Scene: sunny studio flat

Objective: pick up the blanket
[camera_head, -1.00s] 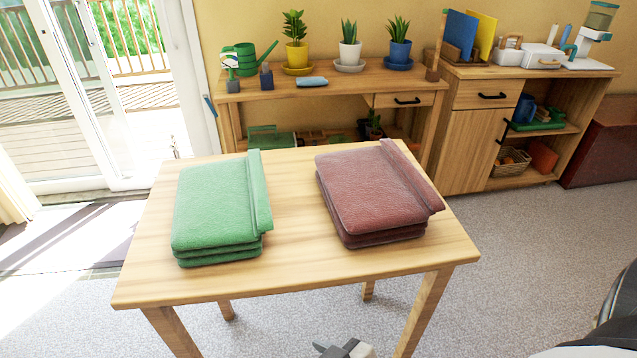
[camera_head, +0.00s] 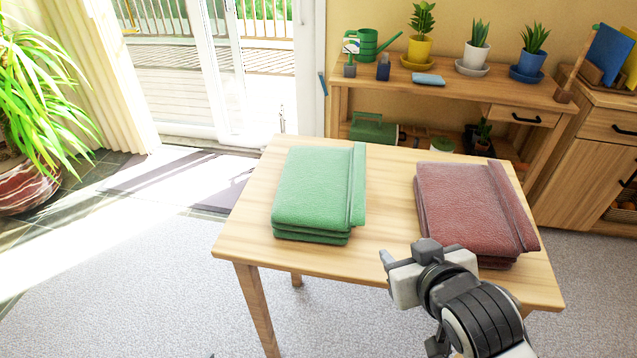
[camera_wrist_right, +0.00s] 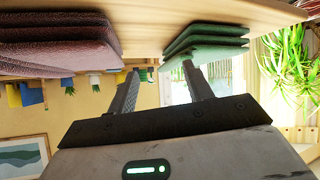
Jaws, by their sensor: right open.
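A folded green blanket (camera_head: 312,190) lies on the left part of the wooden table (camera_head: 385,180). A folded dark red blanket (camera_head: 470,205) lies on its right part. My right gripper (camera_head: 387,263) is at the table's front edge, in front of the gap between the blankets, and hides a little of the red one's near side. In the right wrist view, which is upside down, my right gripper (camera_wrist_right: 160,70) is open and empty. The green blanket (camera_wrist_right: 205,42) shows beyond its fingers, and the red blanket (camera_wrist_right: 60,40) is at the left. My left gripper is not in view.
A wooden shelf unit (camera_head: 450,92) with potted plants and a green watering can (camera_head: 368,46) stands behind the table. A large potted plant (camera_head: 30,185) is at the far left by the glass door. Carpet in front of the table is clear.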

